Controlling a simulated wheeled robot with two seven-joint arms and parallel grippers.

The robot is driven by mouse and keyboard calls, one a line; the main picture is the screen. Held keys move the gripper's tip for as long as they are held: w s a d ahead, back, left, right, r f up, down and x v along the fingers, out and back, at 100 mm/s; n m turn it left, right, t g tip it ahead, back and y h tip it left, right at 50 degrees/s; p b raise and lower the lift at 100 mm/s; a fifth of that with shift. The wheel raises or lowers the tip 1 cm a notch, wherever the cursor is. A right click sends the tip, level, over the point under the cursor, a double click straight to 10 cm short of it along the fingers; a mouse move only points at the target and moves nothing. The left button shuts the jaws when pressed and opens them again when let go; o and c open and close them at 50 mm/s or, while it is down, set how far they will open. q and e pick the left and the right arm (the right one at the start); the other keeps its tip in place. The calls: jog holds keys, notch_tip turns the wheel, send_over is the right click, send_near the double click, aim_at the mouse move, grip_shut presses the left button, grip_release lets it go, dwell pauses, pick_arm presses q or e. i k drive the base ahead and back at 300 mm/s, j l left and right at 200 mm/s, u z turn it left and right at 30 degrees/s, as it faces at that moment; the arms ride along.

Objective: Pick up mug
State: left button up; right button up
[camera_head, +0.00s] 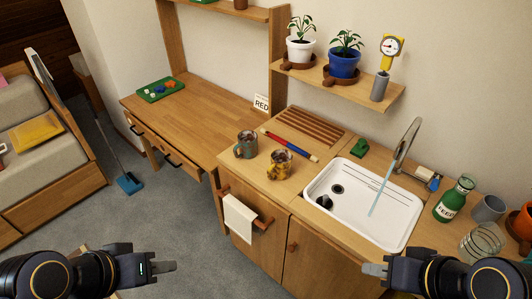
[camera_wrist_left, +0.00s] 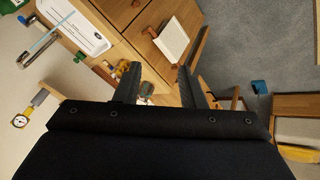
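A grey-blue mug (camera_head: 246,145) with dark contents stands on the wooden counter left of the sink. A yellow patterned mug (camera_head: 280,165) stands just in front and to its right. A plain grey mug (camera_head: 488,208) stands at the far right of the counter. My left gripper (camera_head: 170,267) is empty, low at the left and well apart from the mugs. In the left wrist view, its fingers (camera_wrist_left: 158,68) are spread, with the grey-blue mug (camera_wrist_left: 147,88) seen beyond, partly hidden. My right gripper (camera_head: 370,270) is in front of the sink cabinet, holding nothing visible; its finger gap cannot be made out.
The sink (camera_head: 350,215) has a tall tap (camera_head: 402,145). A red-and-blue rod (camera_head: 290,146) lies behind the mugs. A green bottle (camera_head: 455,198) and glass jar (camera_head: 480,243) crowd the right. A towel (camera_head: 240,217) hangs on the cabinet front. The desk (camera_head: 190,122) is mostly clear.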

aim_at(247, 145)
jog(key=i+j+z, duration=0.15)
jog(key=i+z, duration=0.25)
jog(key=i+j+z, duration=0.2)
jog(key=z, duration=0.15)
jog(key=i+j+z, duration=0.25)
jog(key=j+z, duration=0.15)
